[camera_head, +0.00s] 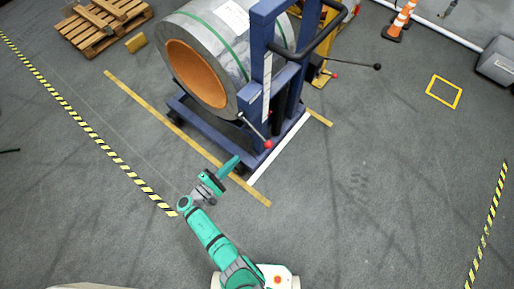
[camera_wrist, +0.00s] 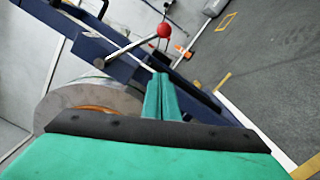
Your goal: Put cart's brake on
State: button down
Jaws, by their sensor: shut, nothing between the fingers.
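The cart (camera_head: 255,60) is a dark blue frame that bears a large grey coil (camera_head: 215,50) with an orange core. A metal lever with a red ball knob (camera_head: 268,143) sticks out from the cart's near post, angled down to the right. In the wrist view the red knob (camera_wrist: 164,30) is beyond my fingertips, with its rod running left to the blue post. My gripper (camera_head: 231,164) is in front of the cart, left of and a little below the knob, apart from it. In the wrist view its green fingers (camera_wrist: 161,92) are together and empty.
A yellow piece of equipment (camera_head: 318,70) stands behind the cart, near a black-knobbed lever (camera_head: 377,66). A wooden pallet (camera_head: 106,25) lies at the upper left, and an orange cone (camera_head: 397,22) stands at the upper right.

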aim_at(256, 131)
jog(key=shift+w+d, duration=0.1)
jog(key=w+d+r, duration=0.2)
jog(key=w+d, duration=0.4)
jog(key=d, duration=0.3)
jog(key=shift+d, duration=0.3)
dwell(0.4)
